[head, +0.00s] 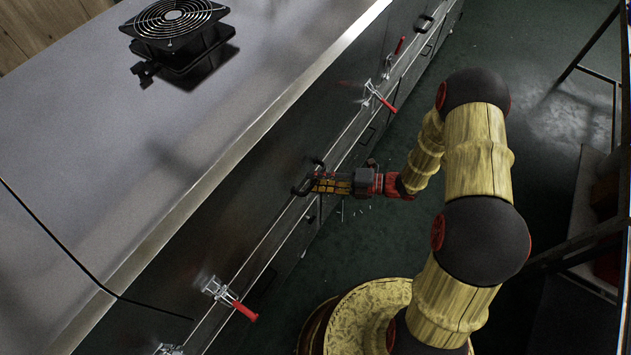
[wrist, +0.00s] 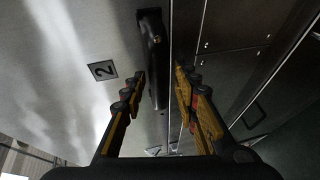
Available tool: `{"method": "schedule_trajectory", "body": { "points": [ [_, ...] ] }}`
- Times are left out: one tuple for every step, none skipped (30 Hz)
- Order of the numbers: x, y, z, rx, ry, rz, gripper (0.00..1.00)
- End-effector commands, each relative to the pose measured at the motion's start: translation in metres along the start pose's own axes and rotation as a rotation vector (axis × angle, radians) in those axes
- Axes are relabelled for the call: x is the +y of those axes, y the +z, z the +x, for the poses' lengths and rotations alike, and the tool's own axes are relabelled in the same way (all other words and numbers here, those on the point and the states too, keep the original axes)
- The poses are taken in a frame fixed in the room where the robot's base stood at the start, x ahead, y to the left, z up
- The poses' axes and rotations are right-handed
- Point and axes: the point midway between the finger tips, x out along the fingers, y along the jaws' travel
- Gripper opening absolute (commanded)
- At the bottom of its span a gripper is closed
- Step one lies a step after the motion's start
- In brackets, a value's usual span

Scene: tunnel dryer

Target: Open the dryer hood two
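Dryer hood two (wrist: 75,35) shows in the wrist view as a grey metal panel with a black "2" label (wrist: 102,70). Its black bar handle (wrist: 155,60) runs lengthwise near the panel's edge, beside the seam. My gripper (wrist: 161,72) is open, with one finger on each side of the handle. A gap shows between the right finger and the handle; whether the left finger touches it I cannot tell. In the head view my gripper (head: 312,184) reaches the dryer's front face from the right, at the seam, and partly hides the handle.
Toggle clamps with red levers sit along the seam: one nearer (head: 230,298), one beyond my gripper (head: 378,97), and another farther off (head: 399,46). A black fan (head: 178,35) stands on the dryer top. A dark frame (head: 612,100) stands at right. Green floor (head: 400,160) lies between.

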Motion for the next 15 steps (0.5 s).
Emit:
{"method": "schedule_trajectory", "body": {
  "points": [
    [-0.0004, -0.0002, 0.0035, 0.001, 0.000, -0.001, 0.30],
    [-0.0003, -0.0002, 0.0047, 0.001, 0.000, -0.001, 0.30],
    [-0.0001, -0.0002, 0.0059, 0.001, 0.000, -0.001, 0.30],
    [0.0000, -0.0002, 0.0065, 0.001, 0.000, -0.001, 0.30],
    [0.0001, -0.0001, 0.0069, 0.001, 0.000, -0.001, 0.30],
    [0.0002, -0.0001, 0.0070, 0.000, -0.001, -0.001, 0.30],
    [0.0003, 0.0000, 0.0070, 0.000, 0.000, -0.001, 0.30],
    [0.0004, 0.0000, 0.0069, 0.000, 0.000, -0.001, 0.30],
    [0.0004, 0.0000, 0.0068, 0.000, -0.001, -0.001, 0.30],
    [0.0004, 0.0000, 0.0068, 0.000, -0.001, -0.001, 0.30],
    [0.0004, 0.0000, 0.0067, 0.000, -0.001, -0.001, 0.30],
    [0.0004, 0.0000, 0.0067, 0.000, -0.001, -0.001, 0.28],
    [0.0004, 0.0000, 0.0067, 0.000, -0.001, -0.001, 0.26],
    [0.0003, 0.0000, 0.0067, 0.000, -0.001, -0.001, 0.24],
    [0.0003, 0.0000, 0.0066, 0.000, -0.001, -0.001, 0.22]
  ]
}}
